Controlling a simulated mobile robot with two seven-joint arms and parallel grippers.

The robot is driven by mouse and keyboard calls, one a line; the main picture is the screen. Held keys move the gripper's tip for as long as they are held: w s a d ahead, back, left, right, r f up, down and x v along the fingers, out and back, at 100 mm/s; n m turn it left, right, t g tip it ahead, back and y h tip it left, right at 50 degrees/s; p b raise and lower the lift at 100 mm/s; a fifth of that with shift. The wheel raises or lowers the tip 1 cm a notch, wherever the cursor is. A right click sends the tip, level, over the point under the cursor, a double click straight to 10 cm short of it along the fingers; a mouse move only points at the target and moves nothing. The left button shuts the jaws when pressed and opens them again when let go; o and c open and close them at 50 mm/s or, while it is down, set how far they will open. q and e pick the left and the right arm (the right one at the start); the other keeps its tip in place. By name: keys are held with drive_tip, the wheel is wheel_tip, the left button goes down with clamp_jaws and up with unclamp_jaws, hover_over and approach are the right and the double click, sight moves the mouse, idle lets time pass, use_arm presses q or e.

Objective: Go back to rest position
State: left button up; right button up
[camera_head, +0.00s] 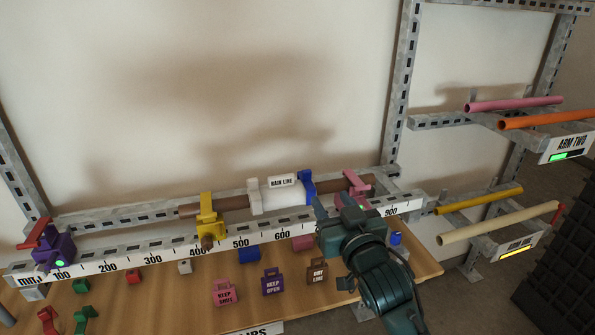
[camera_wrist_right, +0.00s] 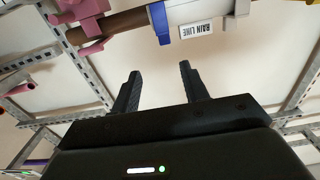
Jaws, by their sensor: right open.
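My right gripper (camera_head: 338,205) is in front of the rail near the 700–800 part of the scale, just below the blue and pink clamps. In the right wrist view its two black fingers (camera_wrist_right: 158,88) are apart with nothing between them. The pipe labelled "RAIN LINE" (camera_head: 282,181) lies along the rail, brown with a white middle section, and it also shows in the right wrist view (camera_wrist_right: 203,10). A blue clamp (camera_head: 308,188) and a pink clamp (camera_head: 357,186) sit at its right part. My left gripper is in neither view.
The scale rail (camera_head: 140,259) carries a yellow clamp (camera_head: 210,222) and a purple clamp (camera_head: 54,249). Several tagged blocks stand on the wooden table (camera_head: 190,302), including "KEEP SHUT" (camera_head: 224,293). Rack arms at right hold pink (camera_head: 515,104), orange (camera_head: 550,119), yellow (camera_head: 480,200) and cream (camera_head: 495,224) pipes.

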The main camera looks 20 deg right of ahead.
drive_tip(key=s+a+f+n+g+y, duration=0.1)
drive_tip(key=s+a+f+g, duration=0.1)
drive_tip(key=s+f, duration=0.9)
drive_tip(key=s+a+f+n+g+y, duration=0.1)
drive_tip(key=s+a+f+g, duration=0.2)
drive_tip(key=s+f, duration=0.7)
wheel_tip(320, 180, down, 5)
drive_tip(key=shift+s+a+f+n+g+y+p, duration=0.15)
drive_tip(key=shift+s+a+n+g+y+p, duration=0.25)
drive_tip(key=shift+g, duration=0.8)
drive_tip(key=shift+d, duration=0.15)
